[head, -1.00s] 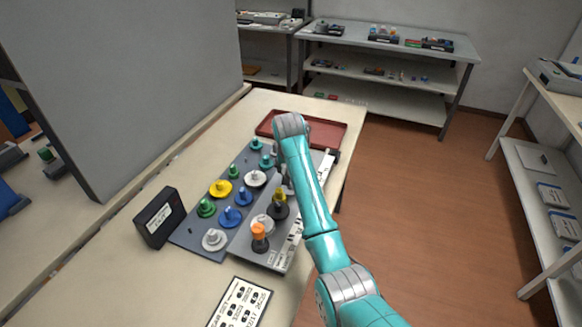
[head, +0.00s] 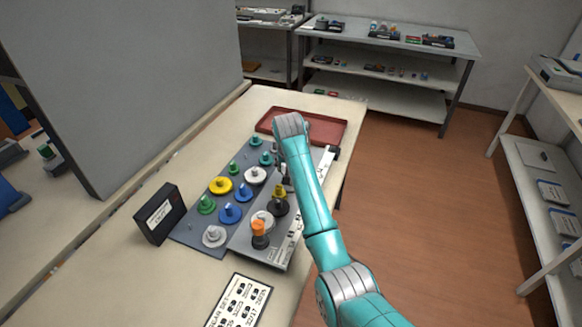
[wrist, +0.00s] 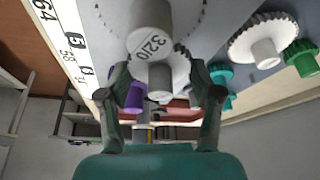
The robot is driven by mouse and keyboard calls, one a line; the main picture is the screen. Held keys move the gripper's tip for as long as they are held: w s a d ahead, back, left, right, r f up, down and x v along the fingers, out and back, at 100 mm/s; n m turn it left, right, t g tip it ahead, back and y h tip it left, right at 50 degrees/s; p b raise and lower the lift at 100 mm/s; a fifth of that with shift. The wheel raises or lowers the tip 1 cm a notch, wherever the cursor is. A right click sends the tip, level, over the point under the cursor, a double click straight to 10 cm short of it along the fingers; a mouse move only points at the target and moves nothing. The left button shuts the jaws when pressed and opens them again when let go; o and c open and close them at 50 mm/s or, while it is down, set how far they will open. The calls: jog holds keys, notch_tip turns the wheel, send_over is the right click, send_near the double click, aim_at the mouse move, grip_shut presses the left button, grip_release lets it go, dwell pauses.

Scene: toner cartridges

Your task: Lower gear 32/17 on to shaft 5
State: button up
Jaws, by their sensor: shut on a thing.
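My gripper (wrist: 160,85) is shut on a pale toothed gear, taken to be gear 32/17 (wrist: 160,72), which shows between the fingertips in the wrist view. A thick grey cylinder (wrist: 150,35) marked with digits covers part of this gear from above in the picture. In the head view my arm hides most of the gripper and the held gear. The grey shaft panel (head: 250,250) lies under it. I cannot make out shaft 5, nor tell whether the gear touches a shaft.
An orange-topped part (head: 259,232), a black gear (head: 278,208) and a purple part (wrist: 133,96) stand close by. Left of the panel, several coloured gears, such as the yellow gear (head: 219,186), stand on a board. A red tray (head: 325,130) lies behind. A black box (head: 160,215) stands at left.

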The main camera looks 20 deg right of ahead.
jog(key=o, duration=1.2)
jog(key=v, duration=1.2)
